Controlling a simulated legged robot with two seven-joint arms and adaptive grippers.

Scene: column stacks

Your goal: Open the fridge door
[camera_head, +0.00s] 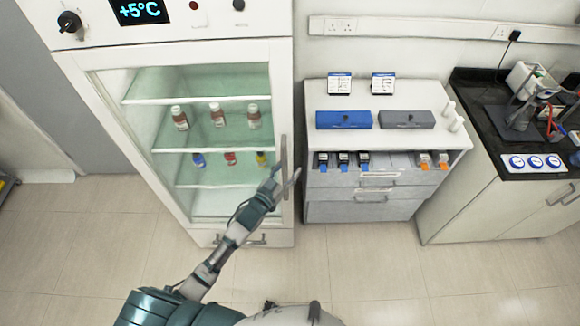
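The fridge (80,105) is a tall white cabinet on the left with a glass-front door (215,150). The door looks shut. Its vertical grey handle (284,152) is on the door's right edge. My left arm reaches up from the bottom, and my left gripper (287,172) is at the lower part of the handle. Its two fingers show apart, one to each side of the handle. I cannot tell whether they touch it. My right gripper is not in view.
Behind the glass, brown bottles (217,115) and small coloured bottles (230,158) stand on shelves. A white drawer cabinet (340,212) with blue and grey boxes stands to the right of the fridge. A black-topped bench (490,110) is farther right. The tiled floor (400,285) in front is clear.

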